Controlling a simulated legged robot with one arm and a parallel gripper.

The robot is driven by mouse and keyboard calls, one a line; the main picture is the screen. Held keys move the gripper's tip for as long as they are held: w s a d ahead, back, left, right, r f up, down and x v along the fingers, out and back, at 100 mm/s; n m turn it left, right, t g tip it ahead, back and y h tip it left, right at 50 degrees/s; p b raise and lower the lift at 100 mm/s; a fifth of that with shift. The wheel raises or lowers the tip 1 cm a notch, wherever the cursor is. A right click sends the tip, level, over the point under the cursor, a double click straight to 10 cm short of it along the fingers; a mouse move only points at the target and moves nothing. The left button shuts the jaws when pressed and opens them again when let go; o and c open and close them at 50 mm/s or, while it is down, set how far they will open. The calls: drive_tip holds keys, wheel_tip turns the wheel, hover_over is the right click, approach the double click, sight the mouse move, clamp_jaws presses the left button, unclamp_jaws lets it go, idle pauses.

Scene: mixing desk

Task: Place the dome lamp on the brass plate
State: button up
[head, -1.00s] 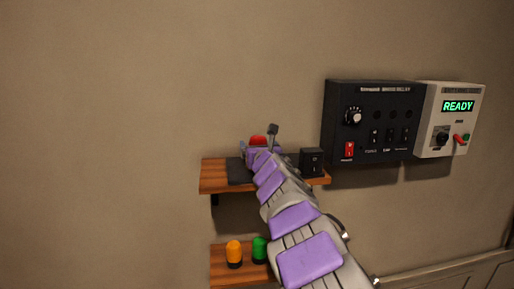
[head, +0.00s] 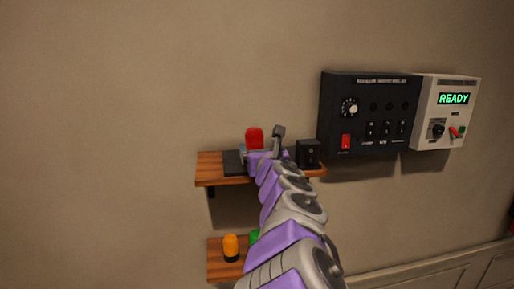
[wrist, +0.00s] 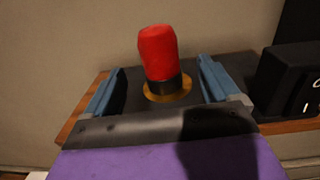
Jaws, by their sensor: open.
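The red dome lamp (wrist: 158,52) has a black base and stands on the round brass plate (wrist: 182,96) in the wrist view. Its top leans slightly left in that picture. The red lamp (head: 255,138) also shows above the upper shelf in the head view. My gripper (wrist: 160,68) is open, with one blue finger on each side of the lamp and a visible gap to both. In the head view my gripper (head: 260,154) is at the upper shelf and hides the plate and the lamp's base.
The upper wooden shelf (head: 209,168) carries a dark pad (head: 232,163) and a black switch box (head: 308,153) close to the right. An orange lamp (head: 230,246) and a partly hidden green lamp (head: 253,236) stand on the lower shelf (head: 217,262). Control panels (head: 368,105) hang at right.

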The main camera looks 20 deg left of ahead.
drive_tip(key=shift+v, duration=1.55)
drive_tip(key=shift+w+d, duration=0.1)
